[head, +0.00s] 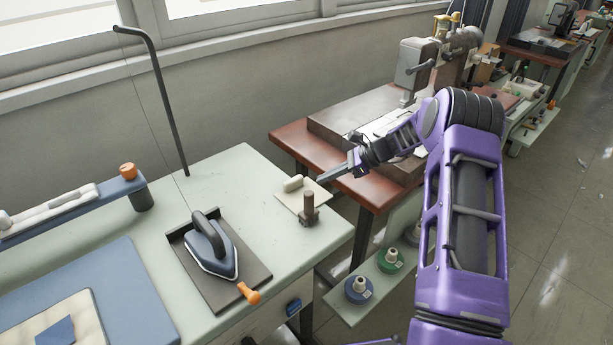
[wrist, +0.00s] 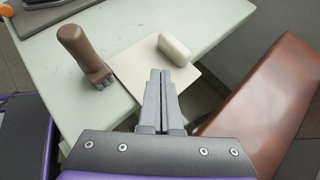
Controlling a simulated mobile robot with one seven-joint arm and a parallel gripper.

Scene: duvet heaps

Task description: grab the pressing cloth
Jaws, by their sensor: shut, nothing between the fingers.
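The pressing cloth seems to be the flat cream square (head: 290,203) near the right edge of the pale ironing table (head: 256,172). It also shows in the wrist view (wrist: 133,74), partly hidden by my fingers. A cream rounded block (head: 293,183) lies on its far side, also seen in the wrist view (wrist: 174,49).
An iron (head: 211,248) sits on a dark rest (head: 230,290) with an orange-handled tool (head: 249,293) at its corner. A reddish-brown sewing table (head: 289,137) stands to the right, across a gap. Thread spools (head: 358,288) sit on a low shelf below.

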